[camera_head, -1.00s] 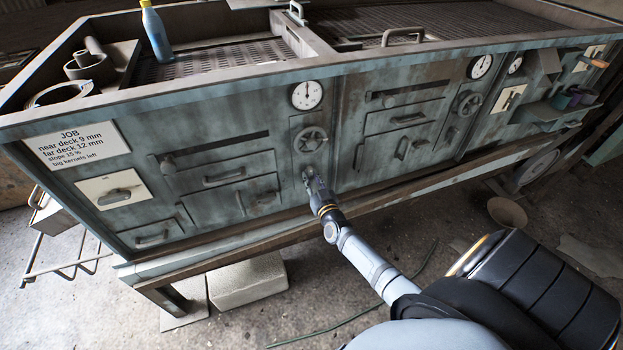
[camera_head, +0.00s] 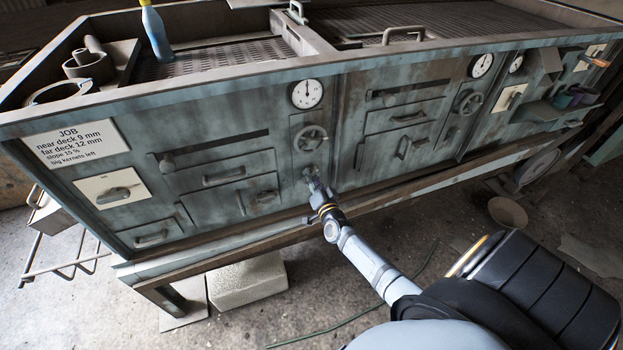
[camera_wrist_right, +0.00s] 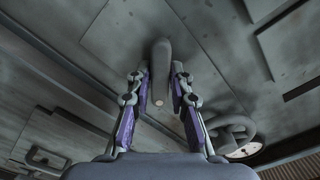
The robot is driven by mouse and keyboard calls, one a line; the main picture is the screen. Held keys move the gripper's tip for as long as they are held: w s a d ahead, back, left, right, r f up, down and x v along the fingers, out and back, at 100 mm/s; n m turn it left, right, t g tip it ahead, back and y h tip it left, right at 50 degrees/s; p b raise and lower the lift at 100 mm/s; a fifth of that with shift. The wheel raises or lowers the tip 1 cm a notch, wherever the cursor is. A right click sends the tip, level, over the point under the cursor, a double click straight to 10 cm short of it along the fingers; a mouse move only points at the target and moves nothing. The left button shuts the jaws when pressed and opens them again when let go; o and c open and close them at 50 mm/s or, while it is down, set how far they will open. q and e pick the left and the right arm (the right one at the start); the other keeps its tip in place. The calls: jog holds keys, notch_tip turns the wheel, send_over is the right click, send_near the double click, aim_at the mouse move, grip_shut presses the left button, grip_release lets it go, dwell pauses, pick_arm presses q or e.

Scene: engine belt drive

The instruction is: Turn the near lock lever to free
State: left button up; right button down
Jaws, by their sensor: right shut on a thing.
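The near lock lever (camera_wrist_right: 161,62) is a grey, rounded bar on the panel. In the right wrist view it stands between the two purple-padded fingers, its round end towards the camera. My right gripper (camera_head: 313,181) is shut on the lever, just below a handwheel on the front panel. It also shows in the right wrist view (camera_wrist_right: 159,88). In the head view the fingers cover most of the lever, so its exact angle is hard to tell there. My left gripper is in neither view.
The handwheel (camera_head: 310,138) and a round dial (camera_head: 306,94) sit above the gripper. Drawers with handles (camera_head: 224,173) lie to the left, and a second handwheel (camera_head: 469,103) is further right. A rail (camera_head: 250,232) runs below the panel. The floor in front is open.

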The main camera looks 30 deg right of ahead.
jog(key=shift+f+m+b, duration=0.1)
jog(key=shift+m+b, duration=0.85)
jog(key=shift+m, duration=3.65)
jog(key=c, duration=1.2)
grip_release()
jog(key=v, duration=1.2)
